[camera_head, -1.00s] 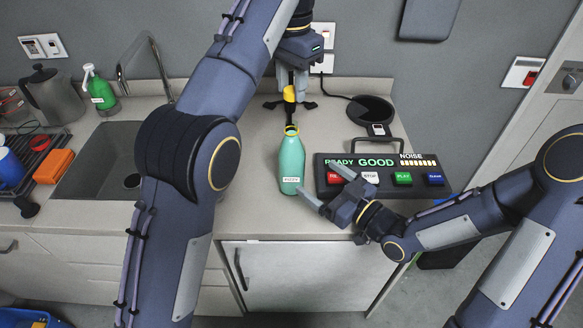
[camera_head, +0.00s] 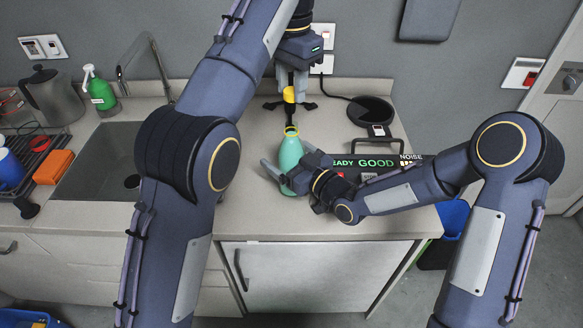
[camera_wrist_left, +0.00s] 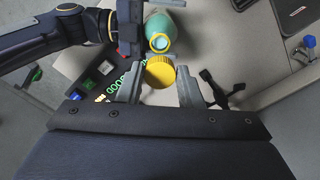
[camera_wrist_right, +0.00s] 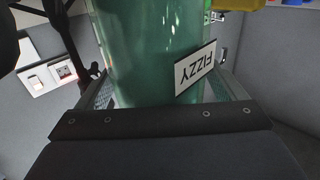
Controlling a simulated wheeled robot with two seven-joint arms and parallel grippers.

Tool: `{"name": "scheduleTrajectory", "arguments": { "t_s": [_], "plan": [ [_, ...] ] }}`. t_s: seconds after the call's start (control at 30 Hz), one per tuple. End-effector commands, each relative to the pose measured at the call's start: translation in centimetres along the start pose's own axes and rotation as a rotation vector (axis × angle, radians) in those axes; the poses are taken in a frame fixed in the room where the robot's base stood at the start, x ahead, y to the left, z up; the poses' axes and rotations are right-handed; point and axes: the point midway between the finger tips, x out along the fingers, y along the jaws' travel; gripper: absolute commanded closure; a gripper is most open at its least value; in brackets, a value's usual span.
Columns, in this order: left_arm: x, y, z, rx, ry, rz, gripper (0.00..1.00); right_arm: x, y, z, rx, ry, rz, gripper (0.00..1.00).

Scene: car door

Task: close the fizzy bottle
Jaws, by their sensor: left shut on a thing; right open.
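The green fizzy bottle (camera_head: 291,152) stands upright on the counter, its mouth open with a yellow ring at the neck. Its body and FIZZY label fill the right wrist view (camera_wrist_right: 150,55). My left gripper (camera_head: 289,90) is shut on the yellow cap (camera_wrist_left: 160,72), above and a little behind the bottle mouth, apart from it. The bottle also shows in the left wrist view (camera_wrist_left: 163,27). My right gripper (camera_head: 286,163) is open, with a finger on either side of the bottle's body; whether they touch it is unclear.
A black display box (camera_head: 372,163) with coloured buttons is right of the bottle, partly hidden by my right arm. A black stand (camera_head: 305,105) sits below my left gripper. A round black pad (camera_head: 371,108) lies behind right. The sink (camera_head: 100,160) is at the left.

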Motion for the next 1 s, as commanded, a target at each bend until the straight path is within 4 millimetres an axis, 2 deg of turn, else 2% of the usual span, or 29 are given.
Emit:
{"name": "scheduleTrajectory", "arguments": {
  "t_s": [0.23, 0.73, 0.87, 1.0],
  "plan": [
    [0.0, 0.0, 0.0, 0.000, 0.000, 0.000, 0.92, 0.0, 0.0, 0.0, 0.000, 0.000, 0.000, 0.10],
    [0.0, 0.0, 0.0, 0.000, 0.000, 0.000, 0.92, 0.0, 0.0, 0.0, 0.000, 0.000, 0.000, 0.75],
    [0.3, 0.0, 0.0, 0.000, -0.001, 0.001, 0.92, 0.0, 0.0, 0.0, 0.000, 0.000, 0.000, 0.77],
    [1.8, 0.0, 0.1, 0.000, -0.004, 0.004, 0.92, 0.0, 0.0, 0.0, 0.000, 0.000, 0.000, 0.77]
  ]
}}
